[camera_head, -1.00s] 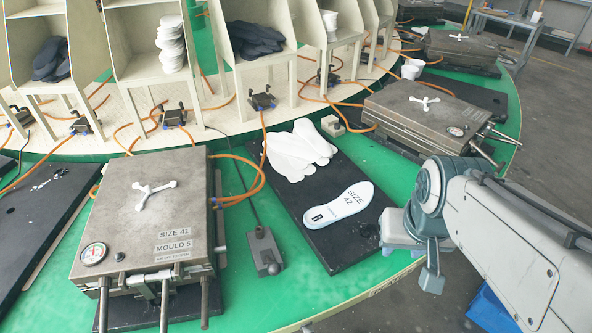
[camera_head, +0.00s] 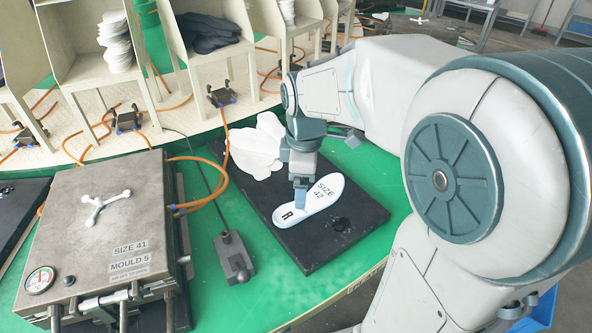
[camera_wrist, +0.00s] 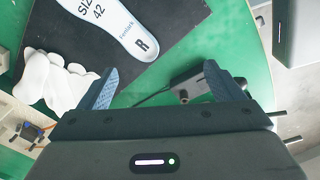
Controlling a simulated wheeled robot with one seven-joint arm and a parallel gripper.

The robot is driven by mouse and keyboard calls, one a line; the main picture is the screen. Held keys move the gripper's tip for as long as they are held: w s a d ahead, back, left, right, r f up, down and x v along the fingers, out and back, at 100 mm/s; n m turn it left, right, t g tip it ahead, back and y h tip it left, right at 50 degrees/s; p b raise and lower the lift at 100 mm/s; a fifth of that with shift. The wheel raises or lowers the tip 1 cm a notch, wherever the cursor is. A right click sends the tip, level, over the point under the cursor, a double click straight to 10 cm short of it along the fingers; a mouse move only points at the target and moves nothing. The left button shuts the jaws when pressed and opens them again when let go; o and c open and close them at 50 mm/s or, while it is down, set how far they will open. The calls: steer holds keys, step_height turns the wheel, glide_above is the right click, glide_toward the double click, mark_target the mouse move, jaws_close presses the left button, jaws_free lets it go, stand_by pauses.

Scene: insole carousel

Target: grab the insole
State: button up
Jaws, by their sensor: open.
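The white insole (camera_head: 318,196), marked "SIZE 42" and "R", lies flat on a black mat (camera_head: 345,240) on the green carousel top. My gripper (camera_head: 300,205) points down over the insole's left part and hides some of it. In the wrist view the insole (camera_wrist: 118,28) is beyond the fingers, towards the top. My gripper (camera_wrist: 160,90) is open there, with two blue-grey fingers wide apart and nothing between them. I cannot tell exactly how high it is above the mat.
White sheet-like pieces (camera_head: 257,148) lie at the mat's back left. A metal mould (camera_head: 100,235) marked "SIZE 41 MOULD 5" stands at left. A small lever box (camera_head: 233,258) sits between mould and mat. Shelves with stacked insoles (camera_head: 115,40) stand behind.

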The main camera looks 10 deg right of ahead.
steer(key=w+f+n+b, duration=0.1)
steer(key=w+f+n, duration=0.3)
steer(key=w+n, duration=0.25)
steer(key=n+g, duration=0.1)
steer(key=n, duration=0.1)
glide_above(291, 214)
steer(key=f, duration=0.6)
steer(key=f+b, duration=0.1)
steer(key=f, duration=0.1)
steer(key=shift+s+f, duration=0.35)
steer(key=shift+f, duration=0.05)
steer(key=shift+w+f, duration=0.2)
steer(key=shift+f, duration=1.25)
steer(key=shift+w+f, duration=0.2)
steer(key=shift+f, duration=1.2)
steer(key=c, duration=1.1)
